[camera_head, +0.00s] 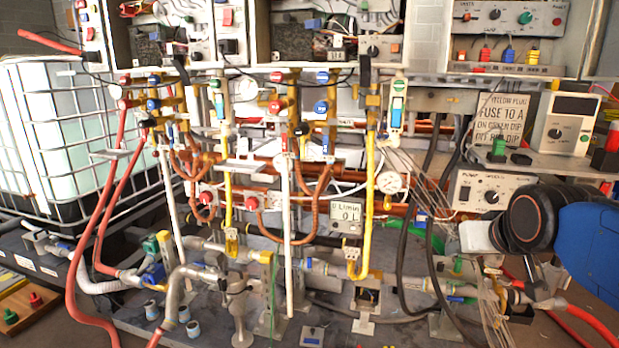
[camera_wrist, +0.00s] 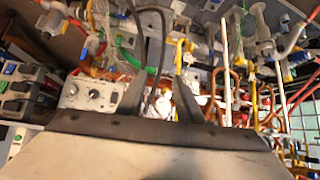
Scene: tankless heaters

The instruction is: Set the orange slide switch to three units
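I cannot clearly make out the orange slide switch in either view. A small orange mark (camera_head: 464,17) shows on the grey control panel (camera_head: 540,15) at the upper right of the head view, but it is too small to tell whether it is a slide switch. No unit scale is readable. My gripper (camera_wrist: 158,85) shows in the wrist view with its two dark fingers apart and nothing held between them. Dark cables pass behind the gap. In the head view, the pale body of my gripper (camera_head: 476,237) is at the lower right, well below that panel.
A pump box (camera_head: 489,190) with a dial stands just behind my gripper. A white box with a black display (camera_head: 565,125) and a "FUSE TO A" sign (camera_head: 500,118) stand above it. Pipes, hoses and hanging cables crowd the middle. A white tank (camera_head: 60,130) in a cage stands left.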

